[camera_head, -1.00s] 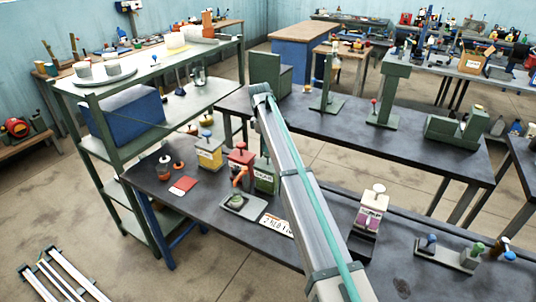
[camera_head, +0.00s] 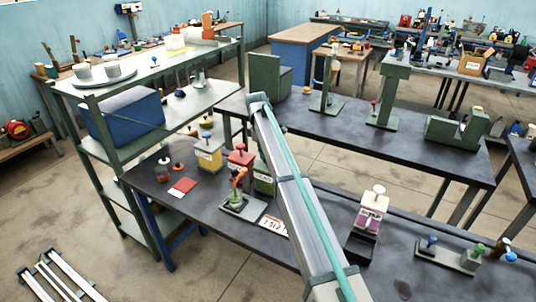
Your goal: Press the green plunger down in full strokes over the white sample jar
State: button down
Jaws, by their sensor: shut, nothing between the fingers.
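A green dispenser box (camera_head: 264,184) stands on the near dark bench, partly covered by my arm. Its top is behind my arm, so I cannot make out its green plunger. In front of it is a grey tray (camera_head: 255,208). A small pale round thing (camera_head: 236,203) on the tray may be the white sample jar; it is too small to be sure. A slim orange and dark piece (camera_head: 238,182) rises just above the tray; I cannot tell what it is. My gripper does not show; my arm link hides the area beyond it.
A red box (camera_head: 240,161) and a yellow box (camera_head: 209,155) with plungers stand to the left. A white-knobbed dispenser (camera_head: 372,208) stands to the right. A stand with blue and green knobs (camera_head: 447,256) is at lower right. A green shelf rack (camera_head: 104,140) stands at left.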

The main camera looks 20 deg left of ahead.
jog(key=shift+s+a+r, duration=0.1)
jog(key=shift+a+r, duration=0.1)
jog(key=shift+a, duration=0.85)
jog(key=shift+r, duration=0.2)
notch_tip(320, 180, up, 12)
jog(key=a, duration=0.1)
jog(key=shift+f, duration=0.2)
dwell(0.7)
jog(key=d+f+p, duration=0.2)
jog(key=d, duration=0.1)
jog(key=shift+d+f, duration=0.15)
jog(key=shift+d, duration=0.05)
